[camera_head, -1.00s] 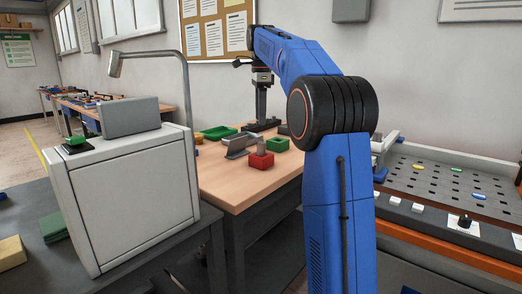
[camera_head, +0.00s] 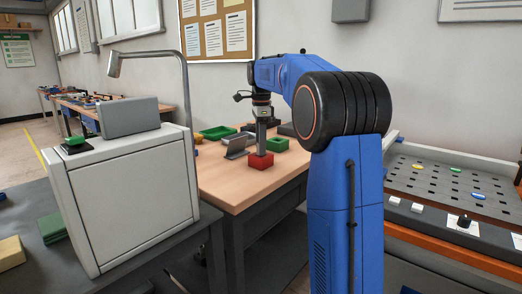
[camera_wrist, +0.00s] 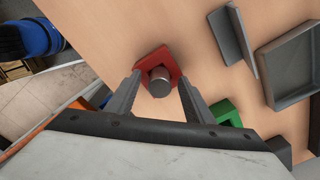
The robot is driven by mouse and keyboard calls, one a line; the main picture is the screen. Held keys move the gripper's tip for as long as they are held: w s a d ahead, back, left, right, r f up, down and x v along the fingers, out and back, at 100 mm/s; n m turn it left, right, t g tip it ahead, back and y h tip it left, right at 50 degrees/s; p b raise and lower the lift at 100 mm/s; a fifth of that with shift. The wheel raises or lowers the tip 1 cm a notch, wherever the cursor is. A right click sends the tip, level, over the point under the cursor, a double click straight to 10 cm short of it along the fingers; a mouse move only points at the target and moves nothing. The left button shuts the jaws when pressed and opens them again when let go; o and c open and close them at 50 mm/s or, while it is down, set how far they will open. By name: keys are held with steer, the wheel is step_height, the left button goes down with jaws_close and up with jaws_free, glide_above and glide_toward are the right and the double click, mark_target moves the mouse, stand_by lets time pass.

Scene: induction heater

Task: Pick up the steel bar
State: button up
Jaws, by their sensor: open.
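The steel bar (camera_wrist: 160,82) stands upright in a red block (camera_wrist: 148,62) on the wooden table; the wrist view looks down on its round grey end. My gripper (camera_wrist: 157,82) is open, with one finger to each side of the bar in the wrist view. I cannot tell whether the fingers touch it or how far above it they are. In the head view my gripper (camera_head: 262,140) points down over the red block (camera_head: 260,161), and the bar cannot be told apart from the fingers there.
A grey angled bracket (camera_head: 236,148) stands left of the red block. A green tray (camera_head: 218,132) lies farther back and a green block (camera_head: 278,144) lies to the right. A white cabinet (camera_head: 130,195) with a bent lamp stands at the left. Bare tabletop lies in front of the bracket.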

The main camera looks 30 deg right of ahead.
steer(key=shift+f, duration=0.1)
steer(key=shift+c, duration=0.6)
jaws_close()
